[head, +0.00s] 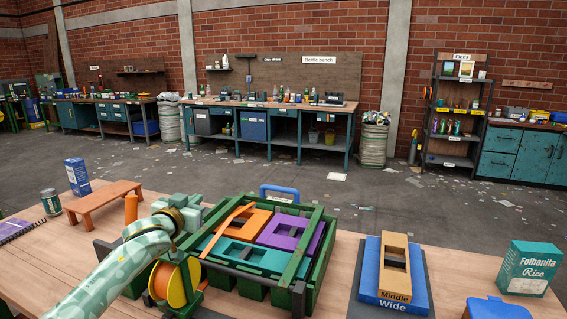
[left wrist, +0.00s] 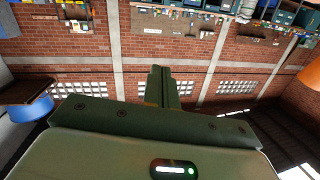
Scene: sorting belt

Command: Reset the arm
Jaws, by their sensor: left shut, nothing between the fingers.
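My left arm comes in from the lower left in the head view. Its gripper (head: 181,203) is raised at the left end of the green sorting frame, with the frame partly hidden behind the arm. In the left wrist view the two dark green fingers (left wrist: 165,88) are pressed together with nothing between them, facing the brick wall. My right gripper does not show in either view.
The green frame (head: 326,243) holds orange, purple and teal pieces. An orange-yellow spool (head: 167,284) stands close by the arm. A brown stand (head: 103,199), a can (head: 50,202) and a blue box (head: 77,177) are at left. Blue "Wide" block (head: 404,301) and rice box (head: 528,268) are at right.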

